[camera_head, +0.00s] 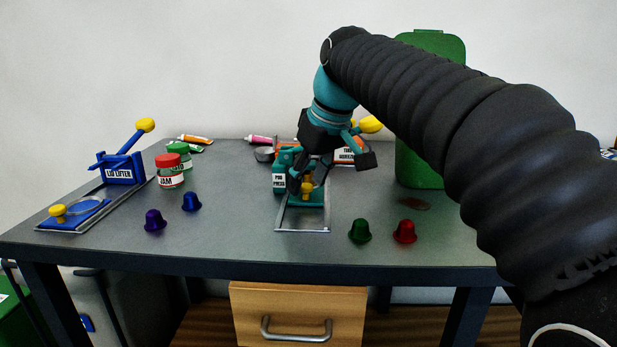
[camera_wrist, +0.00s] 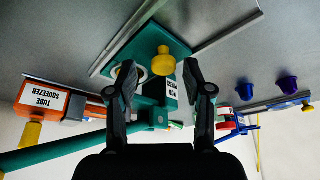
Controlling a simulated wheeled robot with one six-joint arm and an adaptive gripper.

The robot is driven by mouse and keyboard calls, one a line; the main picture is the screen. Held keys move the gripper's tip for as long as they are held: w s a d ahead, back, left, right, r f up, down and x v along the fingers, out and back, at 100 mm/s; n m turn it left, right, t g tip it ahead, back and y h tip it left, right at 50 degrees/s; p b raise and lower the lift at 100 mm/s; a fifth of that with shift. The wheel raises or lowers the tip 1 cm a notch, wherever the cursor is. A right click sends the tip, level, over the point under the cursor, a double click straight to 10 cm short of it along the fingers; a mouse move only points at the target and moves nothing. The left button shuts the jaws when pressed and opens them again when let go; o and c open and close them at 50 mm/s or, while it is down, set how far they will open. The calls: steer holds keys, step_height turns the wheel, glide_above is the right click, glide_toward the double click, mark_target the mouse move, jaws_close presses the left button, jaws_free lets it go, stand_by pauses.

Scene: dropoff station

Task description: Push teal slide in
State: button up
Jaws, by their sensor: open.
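The teal slide (camera_head: 314,199) of the pod press (camera_head: 279,184) lies on a metal-edged tray near the table's middle and carries an upright yellow knob (camera_head: 307,188). In the wrist view, the slide (camera_wrist: 127,52) shows a pale round hole or ring beside the knob (camera_wrist: 163,64). My gripper (camera_wrist: 159,77) is open, with one fingertip on either side of the knob in that view. I cannot tell whether a finger touches it. In the head view, my gripper (camera_head: 308,180) is over the slide and hides part of the press.
Purple (camera_head: 154,220) and blue (camera_head: 191,201) pods stand left; green (camera_head: 360,230) and red (camera_head: 405,231) pods stand right. The lid lifter (camera_head: 119,172) and jars (camera_head: 170,172) are left. The tube squeezer (camera_wrist: 52,101) is beside the press. A green bin (camera_head: 420,165) stands behind.

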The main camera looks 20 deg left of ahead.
steer(key=v, duration=1.2)
steer(key=shift+a, duration=0.1)
